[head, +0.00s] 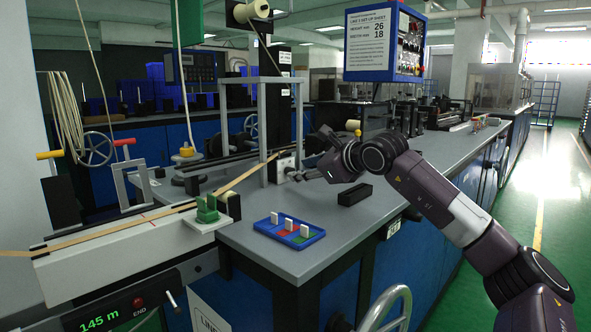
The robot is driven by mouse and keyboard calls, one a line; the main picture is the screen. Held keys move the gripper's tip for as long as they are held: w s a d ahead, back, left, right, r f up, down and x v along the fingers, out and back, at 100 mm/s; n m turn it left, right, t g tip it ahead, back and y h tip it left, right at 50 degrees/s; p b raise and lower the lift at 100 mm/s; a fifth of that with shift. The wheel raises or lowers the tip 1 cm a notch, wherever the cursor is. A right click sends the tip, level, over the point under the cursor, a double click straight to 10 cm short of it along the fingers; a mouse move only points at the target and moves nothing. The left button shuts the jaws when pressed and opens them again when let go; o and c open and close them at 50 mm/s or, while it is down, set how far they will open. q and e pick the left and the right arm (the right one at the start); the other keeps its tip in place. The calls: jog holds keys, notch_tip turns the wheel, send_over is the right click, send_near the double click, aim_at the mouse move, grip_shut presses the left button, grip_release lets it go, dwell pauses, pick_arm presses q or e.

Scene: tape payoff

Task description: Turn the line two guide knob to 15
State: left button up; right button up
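The guide (262,100) is a grey metal frame standing on the bench, with tan tape running up through it. A small block with a pale face (285,162) sits at its lower right, where the guide knob seems to be. The knob and its scale are too small and partly covered to read. My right gripper (296,176) reaches in from the right, with its fingertips at or just in front of that block. I cannot tell whether they touch the knob or how far they are apart. My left gripper is out of view.
A set-up sheet (371,38) showing 26 and 18 hangs above on a blue panel. A blue tray (289,236) with white pieces and a black box (355,194) lie on the bench (320,222). A white tape track (110,250) with a green block (207,210) is at left.

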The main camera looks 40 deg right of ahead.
jog(key=shift+x, duration=1.9)
jog(key=shift+a, duration=0.1)
jog(key=shift+c, duration=0.3)
grip_shut()
